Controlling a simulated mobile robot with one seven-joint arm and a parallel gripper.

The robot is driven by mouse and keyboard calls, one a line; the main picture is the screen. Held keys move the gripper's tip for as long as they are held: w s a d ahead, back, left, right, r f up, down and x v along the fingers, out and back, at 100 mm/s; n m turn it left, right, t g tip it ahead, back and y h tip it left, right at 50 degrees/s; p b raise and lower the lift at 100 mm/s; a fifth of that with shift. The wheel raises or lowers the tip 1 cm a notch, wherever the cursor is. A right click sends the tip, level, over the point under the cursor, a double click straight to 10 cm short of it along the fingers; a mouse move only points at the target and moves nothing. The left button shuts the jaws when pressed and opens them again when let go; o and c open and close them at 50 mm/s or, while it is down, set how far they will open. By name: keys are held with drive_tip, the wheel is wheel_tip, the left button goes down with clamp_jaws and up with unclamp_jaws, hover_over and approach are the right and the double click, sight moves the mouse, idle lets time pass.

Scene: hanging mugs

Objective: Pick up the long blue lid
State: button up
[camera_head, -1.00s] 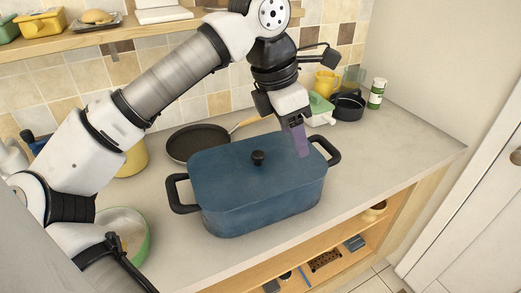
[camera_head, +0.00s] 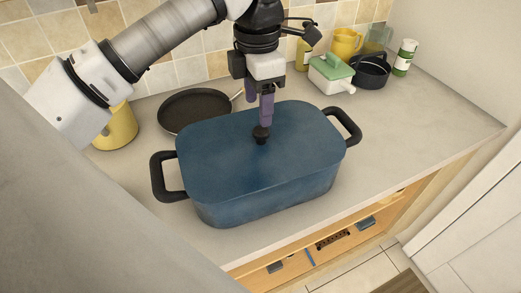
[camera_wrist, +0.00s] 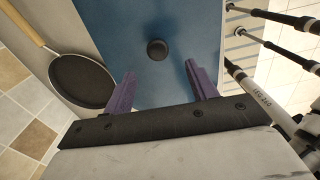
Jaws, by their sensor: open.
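The long blue lid (camera_head: 225,155) lies on the blue rectangular pot (camera_head: 270,197), which has black handles at both ends. A black knob (camera_head: 261,138) stands in the middle of the lid. My gripper (camera_head: 266,122) points down just above or beside the knob in the head view, and partly overlaps it there. In the wrist view the purple fingers of my gripper (camera_wrist: 163,82) are apart with nothing between them. The knob (camera_wrist: 157,49) shows ahead of the fingertips, roughly centred between them, over the blue lid (camera_wrist: 190,25).
A frying pan (camera_head: 195,110) lies behind the pot, with a yellow pot (camera_head: 117,128) to its left. A white dish with a green lid (camera_head: 331,72), a small black pot (camera_head: 371,70) and a yellow jug (camera_head: 345,43) stand at the back right. The counter's right side (camera_head: 430,110) is clear.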

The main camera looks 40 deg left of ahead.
sight(260, 130)
drive_tip(key=f+b, duration=0.1)
drive_tip(key=f, duration=0.1)
drive_tip(key=f+b, duration=0.1)
drive_tip(key=f, duration=0.2)
drive_tip(key=f+b, duration=0.1)
drive_tip(key=f, duration=0.2)
drive_tip(key=shift+w+b, duration=0.3)
drive_tip(key=shift+r, duration=0.1)
clamp_jaws()
